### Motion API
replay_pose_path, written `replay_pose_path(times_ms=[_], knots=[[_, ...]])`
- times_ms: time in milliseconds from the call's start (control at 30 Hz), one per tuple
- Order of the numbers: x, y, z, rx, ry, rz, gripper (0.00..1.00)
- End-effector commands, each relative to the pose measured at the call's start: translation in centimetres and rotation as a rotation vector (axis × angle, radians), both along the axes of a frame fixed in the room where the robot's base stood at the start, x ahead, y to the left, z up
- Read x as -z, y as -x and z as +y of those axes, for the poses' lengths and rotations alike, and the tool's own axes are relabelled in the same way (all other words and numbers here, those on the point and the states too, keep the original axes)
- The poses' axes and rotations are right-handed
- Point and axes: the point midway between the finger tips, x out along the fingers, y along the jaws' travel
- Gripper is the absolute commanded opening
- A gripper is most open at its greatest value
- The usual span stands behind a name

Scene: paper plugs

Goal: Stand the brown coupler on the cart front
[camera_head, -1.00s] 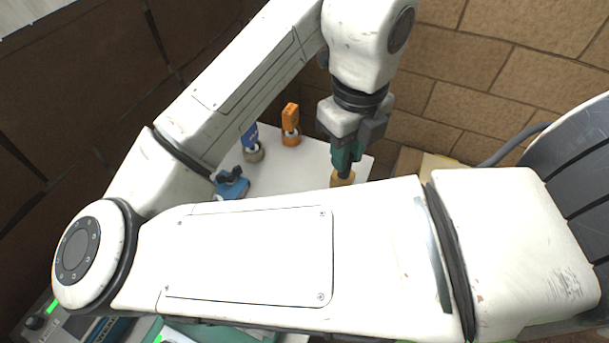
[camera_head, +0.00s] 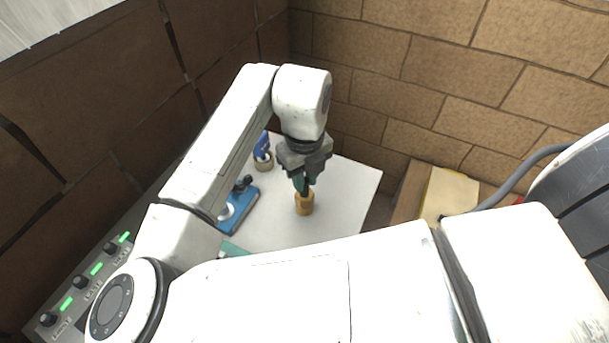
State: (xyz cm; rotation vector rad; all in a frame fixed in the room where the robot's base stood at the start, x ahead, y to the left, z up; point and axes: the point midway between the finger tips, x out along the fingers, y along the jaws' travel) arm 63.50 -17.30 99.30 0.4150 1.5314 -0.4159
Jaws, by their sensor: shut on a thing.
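My gripper (camera_head: 304,189) points down over the white cart top, its teal fingers shut on the brown coupler. The brown coupler (camera_head: 304,206) is a short tan-ochre cylinder, roughly upright, below the fingertips. A dark part shows between the fingers just above it. I cannot tell whether its base touches the top. The white cart top (camera_head: 345,195) spreads around it. My forearm hides the near part of the top.
A blue piece on a tan ring (camera_head: 263,160) stands behind left of my gripper. A blue device with a dark knob (camera_head: 240,208) lies at left. A control panel with green lights (camera_head: 85,285) is at lower left. A yellowish box (camera_head: 450,193) stands right. Brick walls close the back.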

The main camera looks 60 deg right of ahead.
Motion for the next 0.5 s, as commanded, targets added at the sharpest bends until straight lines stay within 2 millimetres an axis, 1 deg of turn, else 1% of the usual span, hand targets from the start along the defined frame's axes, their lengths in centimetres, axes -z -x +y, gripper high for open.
replay_pose_path(times_ms=[67,267,433,467,500], knots=[[0.45,-0.02,0.05,-0.001,-0.001,-0.001,0.00],[0.47,-0.01,0.03,0.000,0.000,-0.001,0.00],[0.98,0.00,0.02,0.000,-0.001,-0.001,0.00],[0.82,0.00,0.02,0.000,0.000,-0.001,0.25],[0.79,0.00,0.02,0.000,-0.001,-0.001,0.29]])
